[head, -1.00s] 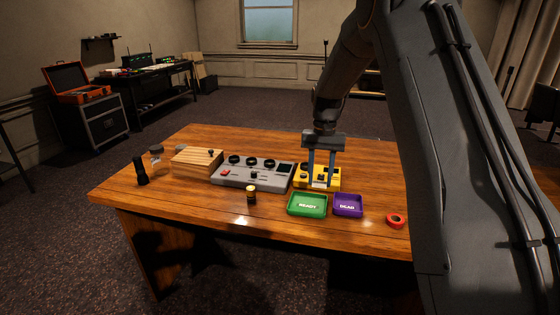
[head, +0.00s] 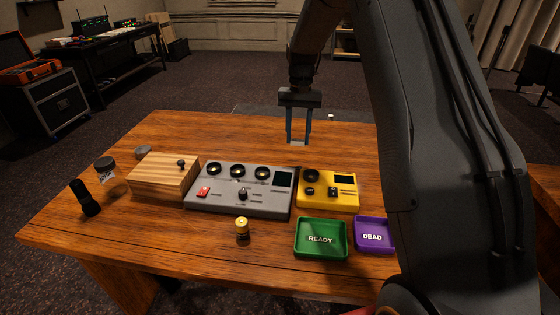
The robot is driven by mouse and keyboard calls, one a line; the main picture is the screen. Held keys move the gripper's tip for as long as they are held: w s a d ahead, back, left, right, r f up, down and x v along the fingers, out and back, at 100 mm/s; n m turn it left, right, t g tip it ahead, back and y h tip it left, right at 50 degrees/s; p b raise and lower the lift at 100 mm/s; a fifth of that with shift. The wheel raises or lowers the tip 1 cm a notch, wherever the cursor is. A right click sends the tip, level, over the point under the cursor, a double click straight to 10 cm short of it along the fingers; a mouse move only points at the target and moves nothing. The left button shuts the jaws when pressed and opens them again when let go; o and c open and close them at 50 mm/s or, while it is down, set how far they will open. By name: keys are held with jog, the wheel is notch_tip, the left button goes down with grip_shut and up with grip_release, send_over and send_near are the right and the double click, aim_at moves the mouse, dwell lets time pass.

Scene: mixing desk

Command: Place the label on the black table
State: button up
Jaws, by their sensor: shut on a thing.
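My gripper (head: 298,140) points down above the back part of the wooden desk, behind the yellow device. It is shut on a small pale piece, apparently the label (head: 298,143), which shows only as a thin light strip between the fingertips. Any writing on it is too small to read. A black table (head: 118,69) stands in the back left of the room, far from my gripper, with electronic gear on top.
The wooden desk (head: 190,130) holds a wooden box (head: 160,178), a grey mixer (head: 235,200), a yellow device (head: 330,200), a yellow-topped cylinder (head: 242,228), a green READY tray (head: 320,250) and a purple DEAD tray (head: 372,237).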

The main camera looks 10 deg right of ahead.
aim_at(297, 167)
notch_tip(297, 167, down, 9)
jog(key=p, duration=0.2)
jog(key=shift+f+p, duration=0.2)
jog(key=shift+p, duration=0.15)
jog(key=shift+f, duration=0.15)
jog(key=o, duration=1.1)
